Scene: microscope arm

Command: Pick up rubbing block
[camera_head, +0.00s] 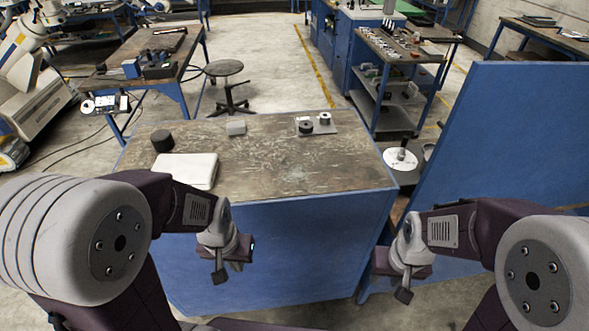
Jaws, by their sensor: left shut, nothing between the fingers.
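A small light grey block (236,128) sits near the far edge of the worn table top (285,170). A black round block (162,141) stands to its left. I cannot tell for sure which one is the rubbing block. A white flat box-like piece (187,170) lies at the near left of the table. My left gripper (220,277) is shut and empty, hanging in front of the table's blue front panel, apart from all the objects. My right gripper (403,294) hangs past the table's near right corner, apart from everything; its fingers are too small to read.
A grey plate (330,129) with a dark round part and a spool-like part lies at the table's far right. A tall blue panel (510,140) stands at the right. The middle and right front of the table top are clear. A stool (224,69) stands behind.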

